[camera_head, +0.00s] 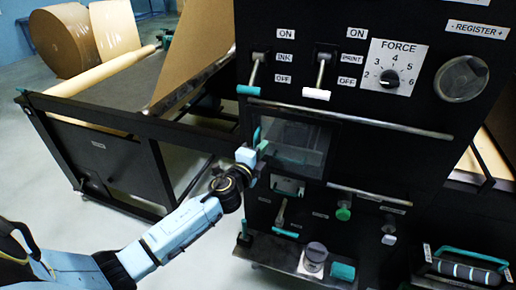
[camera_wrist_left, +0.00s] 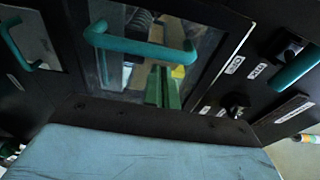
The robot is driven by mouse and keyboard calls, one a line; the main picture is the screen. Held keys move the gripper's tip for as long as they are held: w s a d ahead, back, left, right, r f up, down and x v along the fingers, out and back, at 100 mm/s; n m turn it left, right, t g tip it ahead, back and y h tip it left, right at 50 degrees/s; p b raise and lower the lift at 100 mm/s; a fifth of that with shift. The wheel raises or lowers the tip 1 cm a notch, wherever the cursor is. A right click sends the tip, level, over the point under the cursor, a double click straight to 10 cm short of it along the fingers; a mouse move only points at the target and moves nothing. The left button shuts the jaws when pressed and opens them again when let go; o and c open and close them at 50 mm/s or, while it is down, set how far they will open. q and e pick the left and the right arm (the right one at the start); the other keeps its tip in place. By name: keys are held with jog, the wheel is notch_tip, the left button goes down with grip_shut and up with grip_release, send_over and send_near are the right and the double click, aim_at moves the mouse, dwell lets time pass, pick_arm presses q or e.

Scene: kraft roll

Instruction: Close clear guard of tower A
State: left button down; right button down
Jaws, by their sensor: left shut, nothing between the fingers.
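The clear guard (camera_head: 305,146) is a see-through panel on the front of the black press tower (camera_head: 420,155), below the upper metal bar. A teal handle (camera_head: 257,136) shows at its left edge. I cannot tell whether the panel sits flush, and no letter naming the tower is readable. My left gripper (camera_head: 262,149) is at the guard's left side, close to the handle. In the left wrist view, a teal handle (camera_wrist_left: 140,46) crosses in front of a clear pane, and my shut, empty green fingers (camera_wrist_left: 163,88) point toward it. Contact is unclear. My right gripper is out of view.
INK (camera_head: 253,76) and PRINT (camera_head: 322,74) levers and a FORCE dial (camera_head: 390,78) sit above the guard. Smaller levers and a green knob (camera_head: 343,213) are below, over a protruding shelf (camera_head: 290,262).

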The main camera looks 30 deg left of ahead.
pick_arm(q)
jog(key=s+d, duration=0.3)
jog(key=s, duration=0.6)
jog(key=s+a+f+n+g+b, duration=0.1)
jog(key=s+f+n+g+b, duration=0.45)
jog(key=f, duration=1.35)
jog(key=s+a+f+n+g, duration=0.15)
jog(key=s+f+g, duration=0.45)
jog(key=f, duration=1.3)
jog(key=s+d+f+n+g+b, duration=0.1)
jog(key=s+f+n, duration=0.1)
jog(key=s+f, duration=0.4)
jog(key=s+d+f+n+g+b, duration=0.1)
jog(key=s+f, duration=0.6)
jog(key=s, duration=0.9)
jog(key=s+d+f+n+g+b, duration=0.1)
jog(key=s+d+f+n+g, duration=0.2)
jog(key=s, duration=0.8)
notch_tip(320, 180, down, 4)
jog(key=shift+s+f+n+h, duration=0.2)
jog(key=shift+n+h, duration=0.1)
jog(key=shift+n, duration=0.7)
jog(key=shift+d+g, duration=0.1)
jog(key=shift+g, duration=0.15)
